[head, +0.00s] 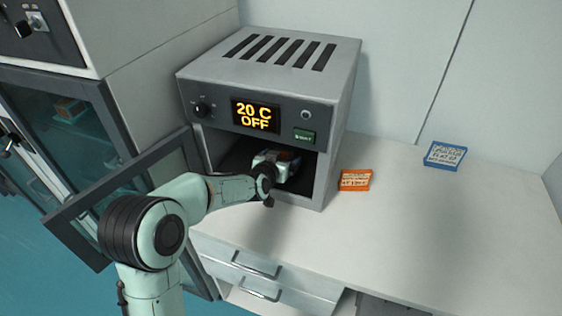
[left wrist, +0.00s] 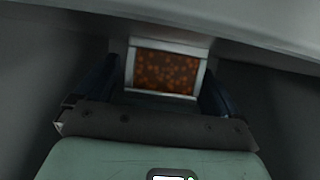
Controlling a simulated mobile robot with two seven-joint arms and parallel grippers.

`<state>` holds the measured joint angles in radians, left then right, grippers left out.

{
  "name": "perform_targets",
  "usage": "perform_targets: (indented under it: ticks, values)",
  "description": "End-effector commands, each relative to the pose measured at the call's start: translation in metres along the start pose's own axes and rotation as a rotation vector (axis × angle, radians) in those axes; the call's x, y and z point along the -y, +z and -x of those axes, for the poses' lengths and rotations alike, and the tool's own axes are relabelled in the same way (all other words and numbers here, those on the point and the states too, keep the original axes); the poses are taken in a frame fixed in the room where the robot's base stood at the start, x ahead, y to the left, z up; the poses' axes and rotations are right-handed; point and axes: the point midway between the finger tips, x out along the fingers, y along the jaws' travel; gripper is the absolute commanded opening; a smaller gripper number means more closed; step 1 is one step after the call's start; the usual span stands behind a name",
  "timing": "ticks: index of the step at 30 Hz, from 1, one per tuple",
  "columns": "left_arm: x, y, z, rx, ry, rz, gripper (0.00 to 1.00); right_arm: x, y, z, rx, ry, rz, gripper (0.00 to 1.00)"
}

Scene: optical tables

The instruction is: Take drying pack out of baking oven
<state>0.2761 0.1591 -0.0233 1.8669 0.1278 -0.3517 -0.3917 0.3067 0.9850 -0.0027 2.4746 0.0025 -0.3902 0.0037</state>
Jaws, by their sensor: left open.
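The baking oven (head: 285,60) stands on the counter with its door (head: 115,205) swung open to the left, and its display reads 20 C OFF. My left arm reaches in through the opening. My left gripper (head: 288,163) is inside the chamber, and it also shows in the left wrist view (left wrist: 162,88). The drying pack (left wrist: 166,73), a pale frame with a window of orange beads, is straight ahead of the gripper. The open fingers stand on either side of it in the picture; whether they touch it I cannot tell. My right gripper is not in view.
An orange labelled tray (head: 355,180) lies on the counter just right of the oven, and a blue one (head: 445,156) lies farther right. The counter's front right is clear. A dark-framed glass-fronted cabinet (head: 65,110) stands at the left. Drawers sit below the counter.

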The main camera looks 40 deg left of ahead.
Motion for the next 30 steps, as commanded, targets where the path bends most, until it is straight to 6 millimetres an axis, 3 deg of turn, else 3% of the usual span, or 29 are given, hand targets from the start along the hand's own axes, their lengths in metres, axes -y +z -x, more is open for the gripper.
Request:
perform_targets:
  ticks: [2, 3, 8, 19, 29, 30]
  values:
    - [0.0, 0.0, 0.0, 0.0, 0.0, 0.0, 0.96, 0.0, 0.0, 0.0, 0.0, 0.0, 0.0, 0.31]
    - [0.0, 0.0, 0.0, 0.0, 0.0, 0.0, 0.89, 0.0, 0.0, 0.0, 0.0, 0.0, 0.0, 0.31]
    - [0.0, 0.0, 0.001, 0.0, 0.0, 0.0, 0.37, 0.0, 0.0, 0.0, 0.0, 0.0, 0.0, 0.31]
    - [0.0, -0.004, 0.002, -0.002, 0.0, 0.001, 0.35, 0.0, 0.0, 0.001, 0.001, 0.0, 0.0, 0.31]
    - [0.0, -0.039, 0.017, -0.006, 0.0, 0.002, 0.35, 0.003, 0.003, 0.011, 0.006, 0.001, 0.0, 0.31]
    - [0.0, -0.031, 0.023, -0.002, -0.001, 0.0, 0.35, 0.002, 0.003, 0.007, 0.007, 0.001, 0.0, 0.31]
